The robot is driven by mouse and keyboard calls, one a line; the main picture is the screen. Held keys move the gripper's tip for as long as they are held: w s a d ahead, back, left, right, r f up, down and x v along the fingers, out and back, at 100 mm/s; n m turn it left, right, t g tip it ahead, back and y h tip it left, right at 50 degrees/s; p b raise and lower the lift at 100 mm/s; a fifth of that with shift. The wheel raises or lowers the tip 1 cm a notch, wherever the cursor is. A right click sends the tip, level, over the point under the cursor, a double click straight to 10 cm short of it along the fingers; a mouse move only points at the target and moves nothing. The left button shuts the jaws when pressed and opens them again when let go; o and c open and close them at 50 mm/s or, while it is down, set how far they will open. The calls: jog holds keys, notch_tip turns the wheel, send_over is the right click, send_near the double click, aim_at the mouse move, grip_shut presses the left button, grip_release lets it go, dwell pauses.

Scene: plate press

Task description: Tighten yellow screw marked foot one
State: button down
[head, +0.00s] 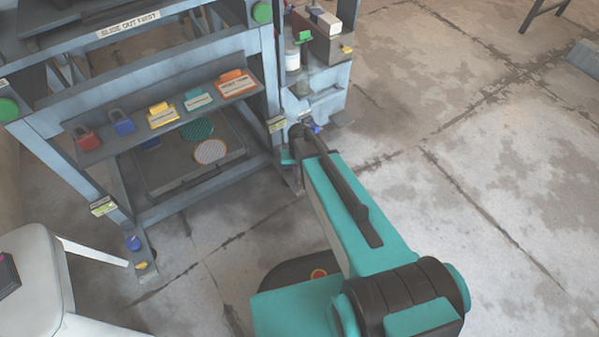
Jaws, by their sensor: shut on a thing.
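My gripper (288,158) shows only as a small teal part at the press's right front foot (297,184), mostly behind my arm. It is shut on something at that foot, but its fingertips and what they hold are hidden. No yellow screw shows at this foot. At the left front foot, a yellow screw (142,266) sits low near the floor, below a blue knob (133,243). The small labels on the left leg (103,207) and right leg (277,125) are too small to read, so I cannot tell which foot is foot one.
The press frame (205,196) carries a shelf with padlocks (88,138) and coloured tags (198,100). A side shelf (325,80) stands right of it. A white chair (35,270) is at lower left. Open concrete floor lies to the right.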

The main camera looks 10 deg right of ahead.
jog(key=m+p, duration=0.5)
jog(key=m, duration=0.1)
jog(key=shift+r, duration=0.15)
jog(key=m+p, duration=0.3)
jog(key=m, duration=0.3)
jog(key=shift+m, duration=0.3)
jog(key=c, duration=1.9)
grip_release()
jog(key=shift+o, duration=0.2)
notch_tip(320, 180, up, 14)
jog(key=p, duration=0.3)
jog(key=shift+f, duration=0.25)
